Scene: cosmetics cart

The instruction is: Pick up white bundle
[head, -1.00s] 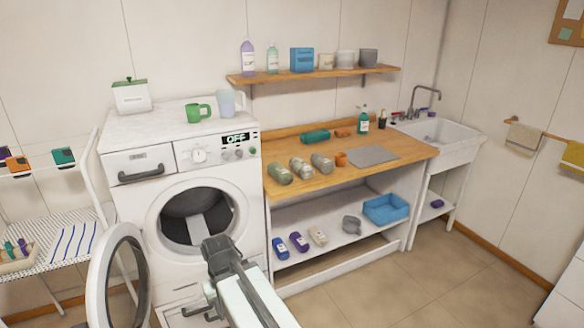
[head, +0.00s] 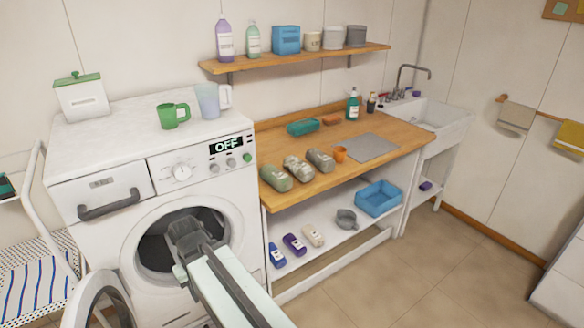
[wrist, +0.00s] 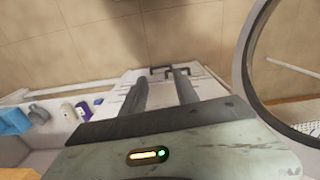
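Three rolled bundles lie on the wooden worktop in the head view: a green one, a pale grey-white one (head: 298,169) in the middle, and a grey one (head: 320,160) at right. A small off-white item (head: 313,236) also lies on the lower shelf; I cannot tell which pale item is the white bundle. My gripper (head: 185,232) is in front of the washer's round opening, left of the worktop and apart from the bundles. In the wrist view its two dark fingers (wrist: 160,78) are spread, with nothing held between them.
The washing machine (head: 90,195) stands at left with its round door (head: 98,300) open. Blue and purple items and a blue bin (head: 378,197) are on the lower shelf.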

